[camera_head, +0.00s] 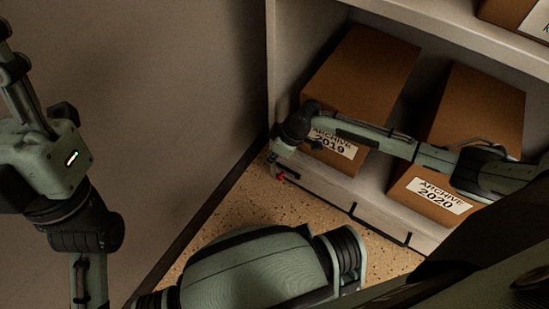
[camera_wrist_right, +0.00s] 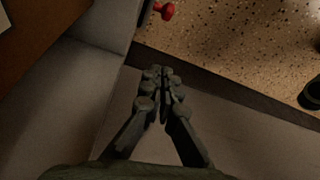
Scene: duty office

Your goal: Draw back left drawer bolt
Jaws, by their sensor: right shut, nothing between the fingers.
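A small red knob (camera_head: 280,177) on a dark bolt shows low at the left end of the shelf unit's base, on the front of the left drawer (camera_head: 318,192). The red knob (camera_wrist_right: 166,11) also shows at the top of the right wrist view. My right gripper (camera_wrist_right: 160,73) is shut and empty, with its fingertips short of the knob and apart from it. In the head view this gripper (camera_head: 275,157) hangs near the unit's left corner, just above the knob and partly hidden by its wrist. My left arm shows at the left, but its gripper is out of view.
Two brown boxes, Archive 2019 (camera_head: 362,75) and Archive 2020 (camera_head: 482,110), stand on the low shelf behind my right arm. A grey wall (camera_head: 150,90) with a dark skirting (camera_head: 205,210) runs close at the left. The speckled floor (camera_head: 375,258) before the drawers is clear.

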